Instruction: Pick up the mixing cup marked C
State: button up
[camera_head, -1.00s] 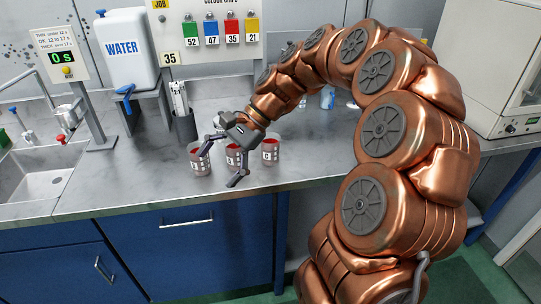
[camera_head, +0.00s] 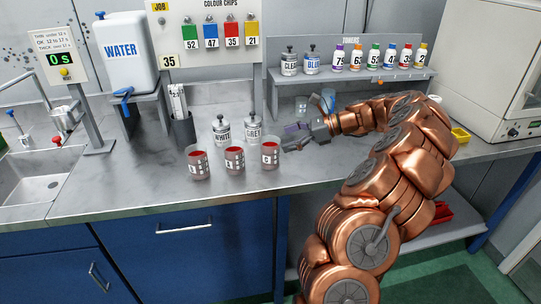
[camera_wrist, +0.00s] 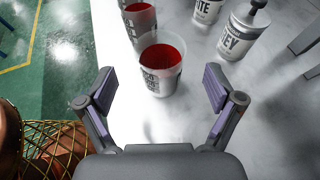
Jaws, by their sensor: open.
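Three clear mixing cups with red liquid stand in a row on the grey counter: a left cup (camera_head: 198,164), a middle cup (camera_head: 234,161) and a right cup (camera_head: 270,155). Their letters are too small to read surely; the right one looks like C. My gripper (camera_head: 287,147) is open and empty, just right of the right cup, pointing left at it. In the wrist view the right cup (camera_wrist: 160,75) shows upright, ahead of and between the spread fingers (camera_wrist: 158,88). Another cup (camera_wrist: 138,22) stands beyond it.
A WHITE tin (camera_head: 221,130) and a GREY tin (camera_head: 253,128) stand just behind the cups. A toner shelf (camera_head: 350,78) with bottles is behind my arm. A sink (camera_head: 40,180) is at left. The counter's front edge runs close before the cups.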

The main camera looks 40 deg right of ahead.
aim_at(279, 141)
jog(key=shift+p+x, duration=0.45)
jog(key=shift+x, duration=2.5)
jog(key=shift+f, duration=0.15)
jog(key=shift+c, duration=0.4)
jog(key=c, duration=1.1)
